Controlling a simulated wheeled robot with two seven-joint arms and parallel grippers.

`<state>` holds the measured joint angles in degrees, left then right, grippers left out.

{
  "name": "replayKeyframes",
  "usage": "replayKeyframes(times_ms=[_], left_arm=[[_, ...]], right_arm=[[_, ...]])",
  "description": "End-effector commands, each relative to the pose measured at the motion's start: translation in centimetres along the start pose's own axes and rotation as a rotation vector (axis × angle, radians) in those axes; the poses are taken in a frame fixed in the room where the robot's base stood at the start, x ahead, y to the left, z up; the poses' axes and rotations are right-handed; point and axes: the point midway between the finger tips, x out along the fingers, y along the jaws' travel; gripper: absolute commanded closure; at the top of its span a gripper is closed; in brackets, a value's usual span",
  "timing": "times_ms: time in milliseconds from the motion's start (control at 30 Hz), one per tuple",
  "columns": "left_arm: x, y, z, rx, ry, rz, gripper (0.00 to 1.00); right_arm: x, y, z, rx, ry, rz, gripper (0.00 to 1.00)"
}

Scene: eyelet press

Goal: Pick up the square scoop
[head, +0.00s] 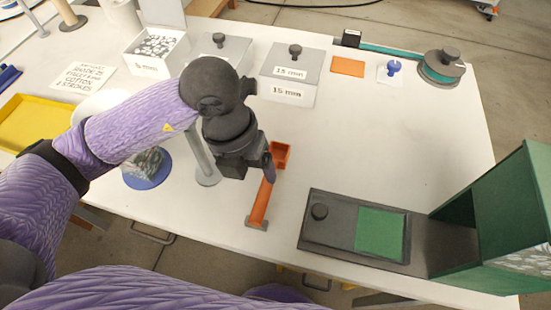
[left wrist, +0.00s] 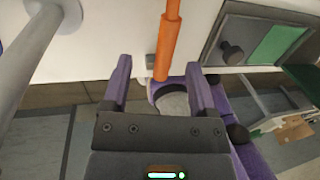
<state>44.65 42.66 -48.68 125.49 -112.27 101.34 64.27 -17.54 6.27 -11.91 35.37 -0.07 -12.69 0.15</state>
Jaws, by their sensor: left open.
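The orange square scoop (head: 260,204) lies on the white table, its square bowl toward the back and its handle toward the front edge. My left gripper (head: 268,170) is over the scoop, near where bowl and handle meet, and hides part of the handle. In the left wrist view the scoop's handle (left wrist: 165,48) runs down between the two open fingers (left wrist: 158,68), with nothing gripped. I cannot tell how high the fingertips are above the handle. My right gripper is not in view.
A dark tray with a green pad (head: 381,233) and a green press (head: 500,225) stand at the right. A grey post (head: 200,158) stands left of the scoop. Lidded boxes (head: 290,90) line the back. The table right of the scoop's bowl is clear.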

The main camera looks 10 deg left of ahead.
Motion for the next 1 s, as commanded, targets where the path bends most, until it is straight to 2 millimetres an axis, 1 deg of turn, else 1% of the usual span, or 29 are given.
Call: replayKeyframes(times_ms=[33, 133, 200, 300, 400, 600, 667, 700, 767, 800, 867, 900, 933, 967, 1000], left_arm=[[1.1, 0.0, 0.0, 0.0, 0.003, -0.002, 0.26], [2.6, -0.2, -0.2, 0.001, 0.004, -0.002, 0.26], [4.2, -0.6, -0.5, 0.003, 0.005, -0.005, 0.26], [6.0, -0.7, -0.7, 0.001, 0.005, -0.004, 0.26], [6.8, -0.8, -0.7, 0.002, 0.002, -0.006, 0.26], [6.7, -0.8, -0.6, 0.002, 0.001, -0.006, 0.26], [6.7, -0.8, -0.6, 0.002, 0.001, -0.006, 0.38], [6.7, -0.8, -0.6, 0.002, 0.001, -0.006, 0.47], [6.7, -0.8, -0.6, 0.002, 0.001, -0.006, 0.6], [6.7, -0.8, -0.6, 0.002, 0.001, -0.006, 0.68], [6.7, -0.8, -0.6, 0.002, 0.001, -0.006, 0.81], [6.7, -0.8, -0.6, 0.002, 0.001, -0.006, 0.89], [6.7, -0.8, -0.6, 0.002, 0.001, -0.006, 0.96], [6.7, -0.8, -0.6, 0.002, 0.001, -0.006, 1.0], [6.7, -0.8, -0.6, 0.002, 0.001, -0.006, 1.0]], right_arm=[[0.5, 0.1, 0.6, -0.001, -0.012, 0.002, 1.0], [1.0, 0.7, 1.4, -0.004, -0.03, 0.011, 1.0], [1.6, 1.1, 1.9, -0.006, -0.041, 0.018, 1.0], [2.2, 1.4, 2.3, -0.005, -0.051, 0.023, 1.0], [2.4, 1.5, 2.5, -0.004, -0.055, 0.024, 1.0], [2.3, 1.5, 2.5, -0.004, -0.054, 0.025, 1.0], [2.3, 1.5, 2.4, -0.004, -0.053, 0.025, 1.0], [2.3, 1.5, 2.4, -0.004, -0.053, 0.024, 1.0], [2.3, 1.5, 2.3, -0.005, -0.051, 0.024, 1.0], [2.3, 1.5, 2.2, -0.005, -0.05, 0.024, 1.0], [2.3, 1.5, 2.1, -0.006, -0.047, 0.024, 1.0], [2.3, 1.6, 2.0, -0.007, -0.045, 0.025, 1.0], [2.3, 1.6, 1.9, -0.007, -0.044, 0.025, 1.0], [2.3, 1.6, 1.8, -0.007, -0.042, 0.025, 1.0], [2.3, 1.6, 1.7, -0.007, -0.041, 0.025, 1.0]])
